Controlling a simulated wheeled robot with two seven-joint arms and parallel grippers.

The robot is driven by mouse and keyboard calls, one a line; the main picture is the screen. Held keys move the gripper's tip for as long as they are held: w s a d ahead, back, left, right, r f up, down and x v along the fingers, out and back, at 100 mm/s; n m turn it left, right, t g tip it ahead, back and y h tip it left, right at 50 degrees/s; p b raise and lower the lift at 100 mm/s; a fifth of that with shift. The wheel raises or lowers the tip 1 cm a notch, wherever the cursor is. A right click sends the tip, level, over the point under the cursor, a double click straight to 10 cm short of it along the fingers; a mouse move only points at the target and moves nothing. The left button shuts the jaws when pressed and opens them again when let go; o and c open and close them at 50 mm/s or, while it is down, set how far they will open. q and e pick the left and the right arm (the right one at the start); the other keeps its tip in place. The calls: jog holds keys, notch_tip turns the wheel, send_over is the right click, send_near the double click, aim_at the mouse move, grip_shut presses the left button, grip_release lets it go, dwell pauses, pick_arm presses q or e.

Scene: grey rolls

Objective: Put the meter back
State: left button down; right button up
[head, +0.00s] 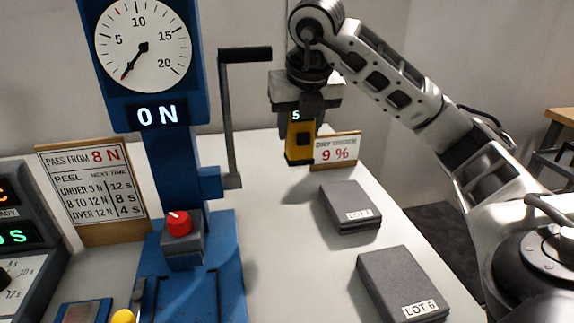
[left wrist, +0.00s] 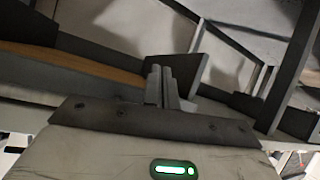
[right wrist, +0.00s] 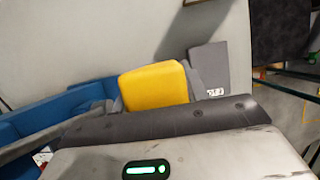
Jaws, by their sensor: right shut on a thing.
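The meter (head: 300,141) is a yellow and black block with a small lit display near its top. In the right wrist view the yellow back of the meter (right wrist: 155,87) stands between the fingers, which are mostly hidden. My left gripper (left wrist: 162,84) shows only in the left wrist view; its fingers are together with nothing between them.
Two grey slabs with lot labels lie on the white table: one near the sign (head: 348,203), one nearer, marked LOT 6 (head: 402,283). A blue test stand (head: 172,165) with a dial and a crank (head: 232,120) stands left of the meter. Table between is clear.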

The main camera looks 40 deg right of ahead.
jog(key=shift+w+d+f, duration=1.05)
jog(key=shift+w+f, duration=0.45)
jog(key=shift+f, duration=0.45)
jog(key=shift+w+d+f, duration=1.05)
jog(key=shift+w+f, duration=0.45)
jog(key=shift+f, duration=0.45)
jog(key=shift+w+d+f, duration=1.05)
jog(key=shift+w+f, duration=0.45)
jog(key=shift+f, duration=0.45)
jog(key=shift+f+b, duration=0.15)
jog(key=shift+b, duration=0.2)
jog(key=o, duration=1.2)
